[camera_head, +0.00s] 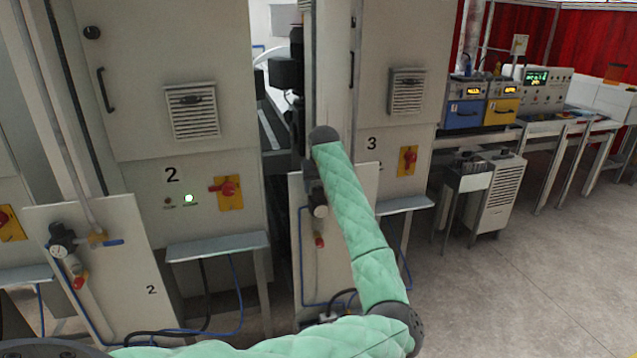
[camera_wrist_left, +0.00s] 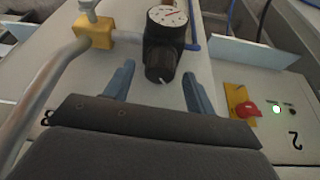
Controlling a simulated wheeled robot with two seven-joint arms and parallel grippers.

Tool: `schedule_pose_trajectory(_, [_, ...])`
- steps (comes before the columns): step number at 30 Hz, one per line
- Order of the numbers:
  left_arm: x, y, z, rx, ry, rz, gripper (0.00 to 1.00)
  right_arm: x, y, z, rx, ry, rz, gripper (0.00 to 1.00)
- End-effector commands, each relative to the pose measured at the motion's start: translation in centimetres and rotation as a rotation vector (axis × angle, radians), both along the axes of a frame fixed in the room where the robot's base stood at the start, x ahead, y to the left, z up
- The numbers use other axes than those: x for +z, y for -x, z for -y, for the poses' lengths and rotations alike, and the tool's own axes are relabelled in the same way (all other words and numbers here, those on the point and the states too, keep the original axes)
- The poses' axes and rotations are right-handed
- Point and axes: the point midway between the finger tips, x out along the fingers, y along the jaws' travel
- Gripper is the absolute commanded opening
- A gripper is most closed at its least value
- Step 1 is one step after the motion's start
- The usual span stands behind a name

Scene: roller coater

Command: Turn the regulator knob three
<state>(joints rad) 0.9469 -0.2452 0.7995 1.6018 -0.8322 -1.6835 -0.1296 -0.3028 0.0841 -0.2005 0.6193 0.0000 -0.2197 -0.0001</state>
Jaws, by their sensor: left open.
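The regulator (camera_wrist_left: 161,45) shows in the left wrist view as a black body with a white round gauge (camera_wrist_left: 167,15) and a black knob (camera_wrist_left: 160,68) facing the camera. My left gripper (camera_wrist_left: 158,75) is open, its two blue-grey fingers on either side of the knob, with gaps visible and nothing gripped. In the head view my green padded left arm reaches to the small panel (camera_head: 330,265) in front of cabinet 3 (camera_head: 385,45). There the arm partly hides the regulator and the gripper. My right gripper is not in view.
A yellow valve block (camera_wrist_left: 95,30) with a pipe is beside the regulator. Cabinet 2 (camera_head: 130,100) has a red switch (camera_head: 226,188) and a lit green lamp (camera_head: 189,198). Another gauge (camera_head: 60,235) sits on panel 2. The floor (camera_head: 520,270) at right is clear.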

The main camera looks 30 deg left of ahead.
Motion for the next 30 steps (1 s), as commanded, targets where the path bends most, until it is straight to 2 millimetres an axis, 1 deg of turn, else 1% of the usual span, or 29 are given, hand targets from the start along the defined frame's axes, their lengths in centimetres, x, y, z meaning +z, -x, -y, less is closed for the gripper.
schedule_pose_trajectory(1, [-0.2, 0.0, -0.1, 0.000, 0.001, -0.001, 0.55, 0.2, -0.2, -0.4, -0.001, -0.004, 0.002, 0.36])
schedule_pose_trajectory(6, [-0.5, -0.1, -0.1, 0.000, 0.001, -0.001, 0.55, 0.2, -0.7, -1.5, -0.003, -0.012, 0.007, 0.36])
schedule_pose_trajectory(10, [-0.5, -0.1, -0.1, 0.000, 0.001, -0.001, 0.55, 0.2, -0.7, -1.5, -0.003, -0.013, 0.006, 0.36])
schedule_pose_trajectory(11, [-0.5, -0.1, -0.1, 0.000, 0.001, -0.001, 0.54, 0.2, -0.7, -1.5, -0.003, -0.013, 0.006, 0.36])
schedule_pose_trajectory(15, [-0.5, -0.1, -0.1, 0.000, 0.000, 0.000, 0.26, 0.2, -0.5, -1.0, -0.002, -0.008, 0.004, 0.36])
schedule_pose_trajectory(17, [-0.5, -0.1, -0.1, 0.000, 0.000, 0.000, 0.14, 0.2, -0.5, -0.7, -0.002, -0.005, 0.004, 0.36])
schedule_pose_trajectory(18, [-0.5, -0.1, -0.1, 0.000, -0.001, -0.001, 0.11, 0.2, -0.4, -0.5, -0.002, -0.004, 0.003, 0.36])
schedule_pose_trajectory(26, [-0.5, -0.1, -0.1, 0.026, 0.000, -0.001, 0.11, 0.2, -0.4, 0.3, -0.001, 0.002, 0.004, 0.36])
schedule_pose_trajectory(30, [-0.5, -0.2, 0.0, 0.086, 0.000, -0.002, 0.11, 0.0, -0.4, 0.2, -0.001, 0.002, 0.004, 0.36])
